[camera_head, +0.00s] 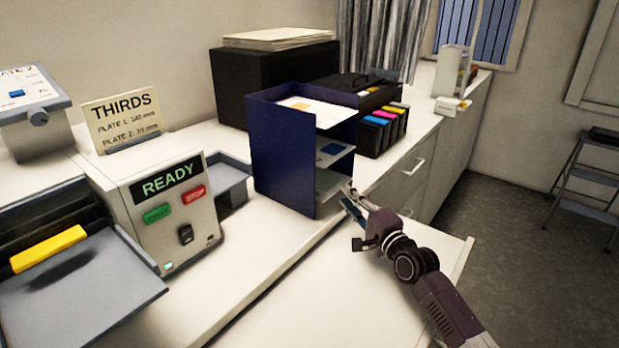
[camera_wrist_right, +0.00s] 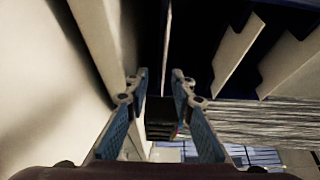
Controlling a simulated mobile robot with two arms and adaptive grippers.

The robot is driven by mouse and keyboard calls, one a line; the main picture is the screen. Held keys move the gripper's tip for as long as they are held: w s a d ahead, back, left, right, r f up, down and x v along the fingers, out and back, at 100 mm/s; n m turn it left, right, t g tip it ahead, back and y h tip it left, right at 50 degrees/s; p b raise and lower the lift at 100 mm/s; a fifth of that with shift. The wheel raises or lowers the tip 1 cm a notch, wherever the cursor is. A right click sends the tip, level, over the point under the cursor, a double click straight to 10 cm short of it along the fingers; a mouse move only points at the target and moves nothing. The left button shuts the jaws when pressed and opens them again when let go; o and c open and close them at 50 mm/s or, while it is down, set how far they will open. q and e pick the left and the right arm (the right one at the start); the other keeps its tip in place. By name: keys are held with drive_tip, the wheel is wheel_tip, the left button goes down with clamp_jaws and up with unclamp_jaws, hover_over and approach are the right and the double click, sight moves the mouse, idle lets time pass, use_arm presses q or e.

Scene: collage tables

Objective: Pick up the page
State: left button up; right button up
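A dark blue sorter (camera_head: 277,150) stands on the counter with its open side toward the right. A white page with an orange print (camera_head: 318,110) lies on its top level and sticks out. A page with a blue patch (camera_head: 332,152) lies on the middle level, and a pale sheet (camera_head: 329,182) on the bottom one. My right gripper (camera_head: 346,194) is at the sorter's open side, level with the bottom sheet. In the right wrist view its fingers (camera_wrist_right: 158,82) stand apart, with a thin pale edge (camera_wrist_right: 165,45) between their tips. I cannot tell contact. My left gripper is not in view.
A press with a READY panel (camera_head: 172,205) and a grey tray (camera_head: 85,285) stands left. A black cabinet (camera_head: 235,95) and ink cartridges (camera_head: 385,128) stand behind the sorter. The white surface in front (camera_head: 350,290) is clear.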

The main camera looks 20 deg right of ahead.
sight(328, 182)
drive_tip(key=w, duration=0.3)
drive_tip(key=shift+w+a+r+p, duration=0.25)
drive_tip(key=shift+a+r+p, duration=0.05)
drive_tip(key=shift+r+p, duration=0.1)
drive_tip(key=shift+w+f, duration=0.1)
drive_tip(key=shift+w, duration=0.45)
clamp_jaws()
